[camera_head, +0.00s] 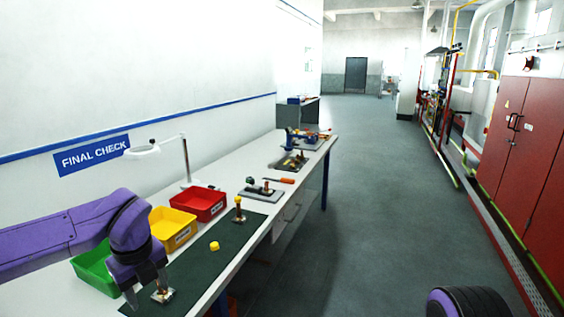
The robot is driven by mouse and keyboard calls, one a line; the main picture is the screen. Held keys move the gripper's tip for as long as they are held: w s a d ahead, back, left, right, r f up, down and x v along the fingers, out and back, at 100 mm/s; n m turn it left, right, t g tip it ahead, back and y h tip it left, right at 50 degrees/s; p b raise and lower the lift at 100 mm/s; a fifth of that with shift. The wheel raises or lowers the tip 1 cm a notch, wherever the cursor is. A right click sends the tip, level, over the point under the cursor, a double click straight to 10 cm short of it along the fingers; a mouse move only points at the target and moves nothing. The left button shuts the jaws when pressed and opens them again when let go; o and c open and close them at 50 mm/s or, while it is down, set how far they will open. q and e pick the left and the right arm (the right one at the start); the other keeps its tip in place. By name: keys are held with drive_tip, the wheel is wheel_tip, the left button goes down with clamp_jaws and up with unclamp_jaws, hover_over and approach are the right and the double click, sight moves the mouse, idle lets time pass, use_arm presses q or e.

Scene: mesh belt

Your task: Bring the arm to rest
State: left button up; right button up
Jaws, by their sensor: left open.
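My left arm, purple and dark, comes in from the left over the bench (217,268). Its gripper (147,292) points down, open, above the near end of the dark green mat (205,262). A small part with a light metal base (163,296) is on the mat by the right fingertip; the finger partly hides it, and I cannot tell whether they touch. A yellow piece (214,246) lies farther along the mat. An upright part with a yellow top (238,210) stands beyond it. My right gripper is not in view.
Green (92,270), yellow (173,230) and red (199,204) bins line the bench's wall side. A lamp (186,160) stands behind them. Tools and parts (262,190) lie farther along. The aisle floor (370,210) is clear; red cabinets (528,140) stand at right.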

use_arm(q)
drive_tip(key=s+d+f+m+t+y+b, duration=0.1)
drive_tip(key=s+f+m+t+y+b, duration=0.15)
drive_tip(key=f+m, duration=1.1)
drive_tip(key=s+d+f+m+t+y+b, duration=0.1)
drive_tip(key=s+f+m+t+y+b, duration=0.15)
drive_tip(key=f+m, duration=1.1)
drive_tip(key=s+a+f+m+g+h+b, duration=0.1)
drive_tip(key=s+a+f+m+b, duration=0.1)
drive_tip(key=s+f+m, duration=0.4)
drive_tip(key=s+a+f+m+g+h+b, duration=0.1)
drive_tip(key=s+f+m+b, duration=0.3)
drive_tip(key=s+f, duration=0.9)
drive_tip(key=s+a+m+g, duration=0.1)
drive_tip(key=s+m, duration=0.1)
drive_tip(key=s, duration=0.3)
drive_tip(key=shift+a+f+m, duration=0.3)
drive_tip(key=shift+f, duration=0.1)
